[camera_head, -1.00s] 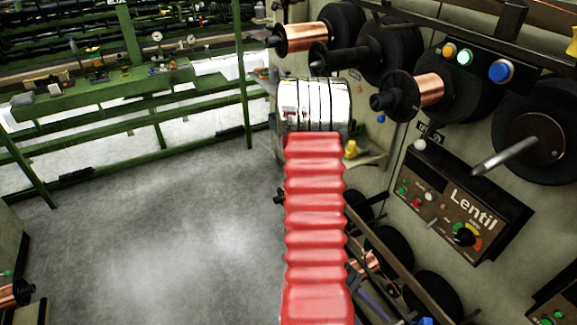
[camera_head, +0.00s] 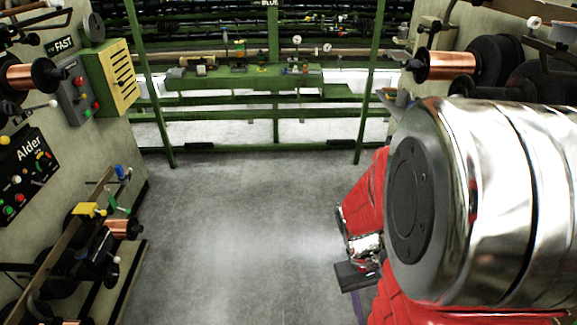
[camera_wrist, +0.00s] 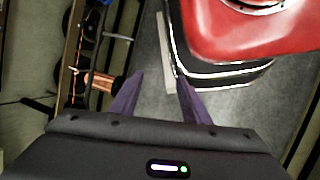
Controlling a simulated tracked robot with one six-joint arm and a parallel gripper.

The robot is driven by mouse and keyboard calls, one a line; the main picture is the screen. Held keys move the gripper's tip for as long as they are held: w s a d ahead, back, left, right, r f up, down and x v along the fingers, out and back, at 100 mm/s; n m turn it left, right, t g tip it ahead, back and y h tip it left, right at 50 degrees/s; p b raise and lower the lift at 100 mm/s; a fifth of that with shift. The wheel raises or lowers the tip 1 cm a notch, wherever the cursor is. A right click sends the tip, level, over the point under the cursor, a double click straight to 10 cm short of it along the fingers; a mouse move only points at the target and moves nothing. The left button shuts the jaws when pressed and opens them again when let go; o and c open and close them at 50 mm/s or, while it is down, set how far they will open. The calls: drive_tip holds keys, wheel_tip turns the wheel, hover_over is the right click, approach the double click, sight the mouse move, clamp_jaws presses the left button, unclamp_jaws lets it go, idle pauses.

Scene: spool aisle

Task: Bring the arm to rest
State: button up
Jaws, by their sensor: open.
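My arm, in red sleeves with a large shiny metal joint, fills the right side of the head view, folded close to the camera. My gripper (camera_head: 357,285) hangs low beside it, pointing down over the grey floor, partly cut off from sight by the arm. In the wrist view my gripper (camera_wrist: 157,80) shows two purple fingers apart, with nothing between them. A red and black part of my own body lies just beyond the fingers there.
At left stand a machine with an "Alder" panel (camera_head: 27,175), a yellow box (camera_head: 109,78) and a low copper spool (camera_head: 120,228). A green rack (camera_head: 245,105) crosses the back. Another copper spool (camera_head: 447,65) juts out at right. The middle floor (camera_head: 235,225) is clear.

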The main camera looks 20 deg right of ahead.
drive_tip(key=w+a+r+n+t, duration=0.1)
drive_tip(key=w+a+r+t, duration=0.2)
drive_tip(key=a+r, duration=0.3)
drive_tip(key=w+a+r+n+t, duration=0.1)
drive_tip(key=w+a+r+t, duration=0.2)
drive_tip(key=a+r, duration=0.3)
drive_tip(key=w+a+r+n+t+y, duration=0.1)
drive_tip(key=w+a+r+t, duration=0.2)
drive_tip(key=a+r, duration=0.3)
wheel_tip(320, 180, up, 2)
drive_tip(key=shift+w+r+n+t, duration=0.3)
drive_tip(key=shift+w+t, duration=0.1)
drive_tip(key=shift+w, duration=0.1)
drive_tip(key=shift+f, duration=0.1)
